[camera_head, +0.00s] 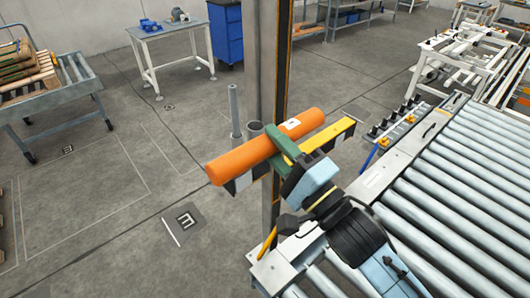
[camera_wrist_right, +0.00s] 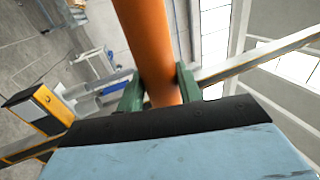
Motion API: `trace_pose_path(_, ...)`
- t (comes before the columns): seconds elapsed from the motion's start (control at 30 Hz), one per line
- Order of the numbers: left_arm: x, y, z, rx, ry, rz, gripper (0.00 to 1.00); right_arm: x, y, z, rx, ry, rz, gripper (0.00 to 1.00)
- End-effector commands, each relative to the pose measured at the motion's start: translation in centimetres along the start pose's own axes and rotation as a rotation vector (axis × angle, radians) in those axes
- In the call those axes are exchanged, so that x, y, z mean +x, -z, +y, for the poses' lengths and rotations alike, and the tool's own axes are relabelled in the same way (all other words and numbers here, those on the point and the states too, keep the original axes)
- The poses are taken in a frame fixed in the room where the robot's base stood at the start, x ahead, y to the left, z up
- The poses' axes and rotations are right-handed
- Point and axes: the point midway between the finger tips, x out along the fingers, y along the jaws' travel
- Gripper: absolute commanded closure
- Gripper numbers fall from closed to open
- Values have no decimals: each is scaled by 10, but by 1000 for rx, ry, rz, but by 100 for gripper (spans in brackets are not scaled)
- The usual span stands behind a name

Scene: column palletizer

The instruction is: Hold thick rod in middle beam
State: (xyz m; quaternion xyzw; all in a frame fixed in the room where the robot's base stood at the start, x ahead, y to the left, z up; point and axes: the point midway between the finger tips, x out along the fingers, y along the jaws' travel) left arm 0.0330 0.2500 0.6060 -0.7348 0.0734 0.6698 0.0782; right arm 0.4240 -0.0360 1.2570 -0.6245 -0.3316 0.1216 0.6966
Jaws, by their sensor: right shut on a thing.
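The thick rod is a long orange cylinder (camera_head: 245,157) with a small white label, lying slantwise in the head view. My right gripper (camera_head: 283,148) is shut on it near its middle, with green fingers on either side. The right wrist view shows the rod (camera_wrist_right: 148,40) between the two green fingers (camera_wrist_right: 160,92). A yellow beam (camera_head: 334,134) with dark and grey parts runs just beside and behind the rod at the upright column. I cannot tell whether the rod touches the beam. My left gripper is not in view.
A roller conveyor (camera_head: 460,190) fills the right.

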Motion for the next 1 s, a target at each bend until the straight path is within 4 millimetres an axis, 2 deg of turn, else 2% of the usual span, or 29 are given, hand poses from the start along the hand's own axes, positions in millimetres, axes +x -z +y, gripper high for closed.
trace_pose_path(0.63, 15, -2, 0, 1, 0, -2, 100, 0, 53, 0, -3, 1, -1, 93)
trace_pose_path(1.0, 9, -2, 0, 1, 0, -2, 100, 0, 83, -1, -3, 0, 0, 93)
